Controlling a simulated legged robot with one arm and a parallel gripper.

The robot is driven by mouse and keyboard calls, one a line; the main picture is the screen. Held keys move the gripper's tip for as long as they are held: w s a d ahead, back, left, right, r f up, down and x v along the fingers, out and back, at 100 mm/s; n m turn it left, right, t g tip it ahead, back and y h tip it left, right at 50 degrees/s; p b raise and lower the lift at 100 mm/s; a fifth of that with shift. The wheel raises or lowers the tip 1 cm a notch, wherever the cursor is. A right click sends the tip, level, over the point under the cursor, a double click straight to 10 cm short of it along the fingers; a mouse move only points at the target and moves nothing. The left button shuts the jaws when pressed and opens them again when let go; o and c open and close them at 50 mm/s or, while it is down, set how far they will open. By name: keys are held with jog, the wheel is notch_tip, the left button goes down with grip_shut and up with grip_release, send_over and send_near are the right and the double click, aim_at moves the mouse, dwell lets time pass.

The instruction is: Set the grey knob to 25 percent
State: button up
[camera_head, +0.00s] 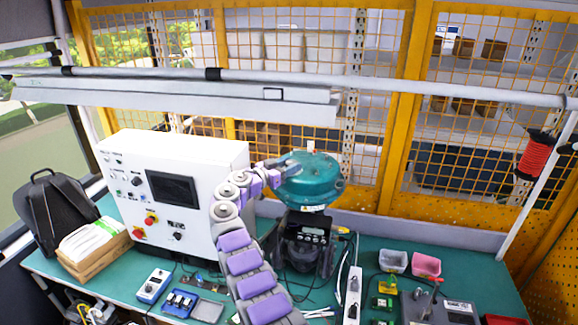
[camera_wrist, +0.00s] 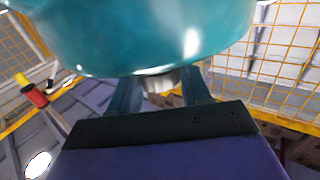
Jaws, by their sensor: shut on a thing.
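A round teal housing (camera_head: 310,182) stands on a black device with a small display (camera_head: 308,235) on the bench. My arm reaches up from the bottom of the head view, and my gripper (camera_head: 290,163) is at the left upper side of the housing. In the wrist view the teal housing (camera_wrist: 140,35) fills the top. The grey knob (camera_wrist: 160,82) shows below its rim, between the two fingers of my gripper (camera_wrist: 161,88). My gripper is shut on the knob. The knob's markings are not visible, and its setting cannot be read.
A white control box (camera_head: 172,190) with a dark screen stands left of my arm. A black backpack (camera_head: 58,210) and a wooden tray (camera_head: 95,262) are at the far left. Small bins (camera_head: 426,266), a power strip (camera_head: 353,290) and loose cables lie at right. A yellow mesh fence closes the back.

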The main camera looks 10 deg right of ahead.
jog(key=shift+a+r, duration=0.15)
jog(key=shift+a, duration=0.05)
jog(key=o, duration=0.6)
jog(key=shift+o, duration=1.4)
jog(key=shift+w, duration=0.2)
jog(key=shift+o, duration=0.9)
jog(key=shift+a, duration=0.2)
jog(key=shift+s, duration=0.1)
jog(key=shift+s+a+f+b, duration=0.2)
jog(key=shift+s+a+b, duration=0.15)
jog(key=b+v, duration=0.2)
jog(key=v, duration=1.4)
jog(key=shift+a, duration=0.3)
jog(key=shift+w, duration=0.15)
